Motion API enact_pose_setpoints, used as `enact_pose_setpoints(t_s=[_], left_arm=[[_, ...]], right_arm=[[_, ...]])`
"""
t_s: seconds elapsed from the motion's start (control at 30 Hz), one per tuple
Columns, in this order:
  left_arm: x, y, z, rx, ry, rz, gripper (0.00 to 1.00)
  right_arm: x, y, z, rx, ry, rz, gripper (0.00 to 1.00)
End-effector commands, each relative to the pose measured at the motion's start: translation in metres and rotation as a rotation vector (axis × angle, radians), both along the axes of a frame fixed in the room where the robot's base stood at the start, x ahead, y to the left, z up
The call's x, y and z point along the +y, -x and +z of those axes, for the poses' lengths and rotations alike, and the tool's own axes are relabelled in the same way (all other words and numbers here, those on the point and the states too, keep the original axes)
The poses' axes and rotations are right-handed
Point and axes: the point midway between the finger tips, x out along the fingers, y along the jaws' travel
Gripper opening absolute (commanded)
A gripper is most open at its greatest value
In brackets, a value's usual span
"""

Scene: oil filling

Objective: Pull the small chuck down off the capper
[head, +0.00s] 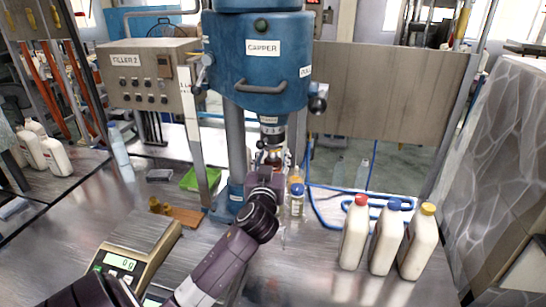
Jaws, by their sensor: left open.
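The blue capper (262,68) stands at the back centre, with its label facing me. Its dark spindle (269,120) hangs below the head. The small chuck appears to be at the spindle's lower end, largely hidden by my gripper, so I cannot make out its outline. My left gripper (270,157) reaches up from the lower left to just under the spindle, with its fingers around or beside the lower end; contact cannot be told. The left gripper is open. My right gripper is not in view.
A small bottle with a blue cap (297,200) stands just right of my gripper. White bottles with red, blue and yellow caps (385,240) stand at the right. A scale (125,262) is at the front left. A green tray (201,179) and wooden board (186,216) lie left of the capper.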

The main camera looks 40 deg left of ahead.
Motion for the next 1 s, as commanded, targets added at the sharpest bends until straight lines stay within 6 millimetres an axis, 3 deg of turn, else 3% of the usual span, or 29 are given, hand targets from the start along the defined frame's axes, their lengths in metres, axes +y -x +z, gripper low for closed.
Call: enact_pose_setpoints(t_s=[0.27, 1.0], left_arm=[[0.0, 0.0, -0.001, -0.001, -0.001, 0.0, 0.45], [0.0, 0.0, -0.028, -0.001, -0.001, 0.0, 0.45]], right_arm=[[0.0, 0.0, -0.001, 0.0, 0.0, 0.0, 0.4], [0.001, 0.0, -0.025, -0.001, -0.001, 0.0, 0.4]])
